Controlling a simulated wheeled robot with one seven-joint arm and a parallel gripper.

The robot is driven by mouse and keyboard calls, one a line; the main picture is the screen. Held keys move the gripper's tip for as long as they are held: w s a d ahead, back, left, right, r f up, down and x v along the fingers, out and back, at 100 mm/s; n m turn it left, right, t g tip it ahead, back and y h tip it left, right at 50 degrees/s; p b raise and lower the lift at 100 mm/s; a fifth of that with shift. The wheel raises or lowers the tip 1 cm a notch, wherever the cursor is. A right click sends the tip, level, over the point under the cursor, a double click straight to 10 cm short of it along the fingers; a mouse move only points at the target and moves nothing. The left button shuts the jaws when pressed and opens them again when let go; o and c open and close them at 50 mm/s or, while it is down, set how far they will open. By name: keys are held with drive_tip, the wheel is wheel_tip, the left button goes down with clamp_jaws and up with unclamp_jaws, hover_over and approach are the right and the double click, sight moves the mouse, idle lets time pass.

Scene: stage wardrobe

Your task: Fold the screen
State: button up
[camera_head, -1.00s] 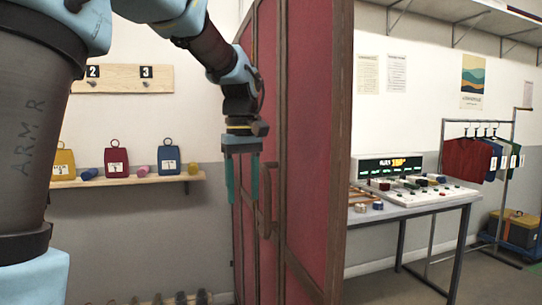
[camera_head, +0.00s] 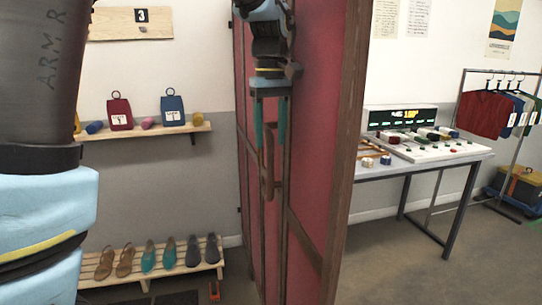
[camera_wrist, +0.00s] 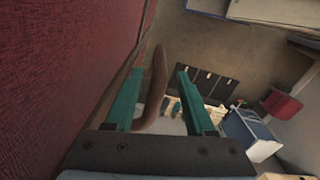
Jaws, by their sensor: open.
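The folding screen (camera_head: 318,150) stands upright with red panels in dark wooden frames, its panels at an angle to each other. A brown wooden handle (camera_head: 267,165) sticks out from one of its frames. My gripper (camera_head: 270,140) points down at the handle's upper part, with its two teal fingers apart. In the wrist view the handle (camera_wrist: 154,85) lies between the open fingers (camera_wrist: 157,95), closer to the left one. I cannot tell whether either finger touches it. The red panel (camera_wrist: 60,70) fills the left of that view.
A wall shelf (camera_head: 150,132) with tagged weights and a low rack (camera_head: 150,272) with shoes stand to the left. A table (camera_head: 425,162) with a control console and a rail of garments (camera_head: 490,115) stand to the right. Floor is open in front of the table.

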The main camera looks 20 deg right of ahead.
sight(270, 147)
wheel_tip(270, 147, down, 6)
drive_tip(key=shift+f+p, duration=0.1)
drive_tip(key=shift+p, duration=0.35)
drive_tip(key=shift+c, duration=0.2)
clamp_jaws()
idle(1.1)
